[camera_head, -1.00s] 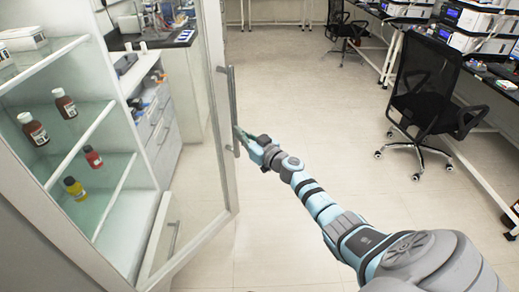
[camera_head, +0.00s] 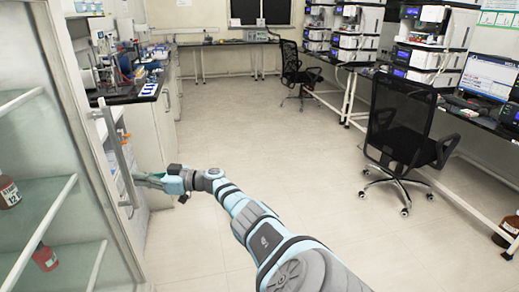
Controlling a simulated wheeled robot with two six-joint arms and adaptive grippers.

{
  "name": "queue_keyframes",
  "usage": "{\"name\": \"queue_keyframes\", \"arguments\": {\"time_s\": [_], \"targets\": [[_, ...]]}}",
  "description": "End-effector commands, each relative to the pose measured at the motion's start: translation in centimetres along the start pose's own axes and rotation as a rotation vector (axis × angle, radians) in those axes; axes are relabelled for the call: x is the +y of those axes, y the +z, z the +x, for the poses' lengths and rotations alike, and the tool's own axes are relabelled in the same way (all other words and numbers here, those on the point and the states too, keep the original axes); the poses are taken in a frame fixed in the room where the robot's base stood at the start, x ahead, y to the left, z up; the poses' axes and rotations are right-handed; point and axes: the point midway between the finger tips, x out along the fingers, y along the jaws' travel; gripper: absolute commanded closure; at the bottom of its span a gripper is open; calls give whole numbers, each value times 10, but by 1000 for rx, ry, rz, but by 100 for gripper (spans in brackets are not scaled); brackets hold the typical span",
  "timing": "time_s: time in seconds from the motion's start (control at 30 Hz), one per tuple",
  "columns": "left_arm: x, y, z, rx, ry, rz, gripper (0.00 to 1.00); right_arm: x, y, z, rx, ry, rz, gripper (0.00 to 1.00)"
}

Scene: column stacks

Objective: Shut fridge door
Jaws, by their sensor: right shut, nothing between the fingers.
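The fridge (camera_head: 88,150) is a pale cabinet at the left edge, with shelves showing inside. Its door handle (camera_head: 118,155) is a long grey upright bar just right of the cabinet frame. The door is seen at a steep angle, so I cannot tell exactly how far it stands open. My right gripper (camera_head: 148,180) is shut and empty, with its tips beside the lower part of the handle. I cannot tell whether they touch it. My left gripper is out of view.
Bottles (camera_head: 9,192) stand on the fridge shelves. A lab bench (camera_head: 150,98) with equipment stands behind the door. A black office chair (camera_head: 405,130) and an instrument desk (camera_head: 475,120) are on the right. The floor (camera_head: 290,165) between is clear.

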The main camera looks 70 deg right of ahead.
Motion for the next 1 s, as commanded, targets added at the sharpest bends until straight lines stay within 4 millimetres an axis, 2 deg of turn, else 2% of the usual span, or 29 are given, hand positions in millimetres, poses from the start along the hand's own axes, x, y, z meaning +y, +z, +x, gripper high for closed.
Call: {"name": "queue_keyframes", "arguments": {"time_s": [0.23, 1.0], "targets": [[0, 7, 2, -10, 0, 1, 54, 5, 0, 7, 0, 22, 1, 100], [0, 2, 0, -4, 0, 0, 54, -2, -6, 18, 10, 7, 3, 100]]}}
